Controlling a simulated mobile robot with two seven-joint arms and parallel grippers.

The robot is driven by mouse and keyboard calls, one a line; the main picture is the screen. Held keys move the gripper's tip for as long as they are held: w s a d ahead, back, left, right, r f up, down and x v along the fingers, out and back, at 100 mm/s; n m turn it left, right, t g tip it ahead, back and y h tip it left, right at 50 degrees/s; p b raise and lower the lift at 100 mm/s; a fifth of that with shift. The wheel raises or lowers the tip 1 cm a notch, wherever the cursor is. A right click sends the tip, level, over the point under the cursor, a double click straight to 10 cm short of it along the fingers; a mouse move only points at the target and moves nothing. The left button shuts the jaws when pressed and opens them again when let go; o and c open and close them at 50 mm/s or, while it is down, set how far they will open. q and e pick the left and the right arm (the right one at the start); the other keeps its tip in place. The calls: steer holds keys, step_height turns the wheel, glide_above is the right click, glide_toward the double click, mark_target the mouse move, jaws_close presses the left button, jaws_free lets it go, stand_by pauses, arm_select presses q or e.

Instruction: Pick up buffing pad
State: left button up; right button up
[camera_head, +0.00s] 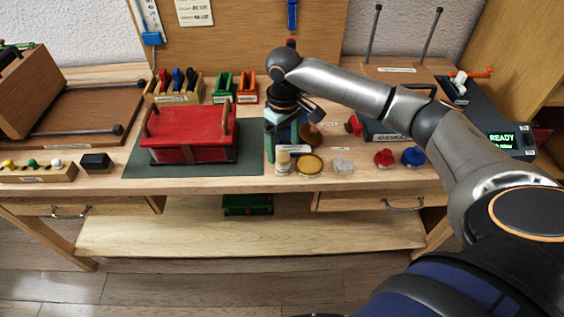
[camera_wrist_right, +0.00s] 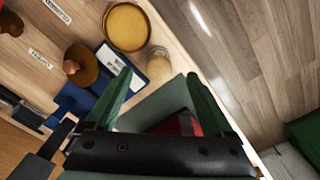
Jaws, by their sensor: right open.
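A round brown knobbed piece (camera_head: 311,136) stands near the front right of the bench; it looks like the buffing pad, but I cannot read its label. In the right wrist view it shows at the left (camera_wrist_right: 82,64). My right gripper (camera_head: 283,147) points down just left of it, over the front of the bench. It also shows in the right wrist view (camera_wrist_right: 160,92), its green fingers apart with nothing held. A small cream jar (camera_head: 282,163) and a round yellow tin (camera_head: 309,166) stand close by, near the front edge. My left gripper is out of view.
A red box (camera_head: 190,131) with wooden handles sits on a dark green mat (camera_head: 148,171) to the left. A clear whitish lump (camera_head: 342,166), a red knob (camera_head: 384,158) and a blue knob (camera_head: 413,157) line the front edge.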

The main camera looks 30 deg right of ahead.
mark_target(283, 155)
steer(key=f, duration=0.6)
steer(key=shift+w+f, duration=0.2)
steer(key=shift+f, duration=0.15)
jaws_close()
stand_by(0.4)
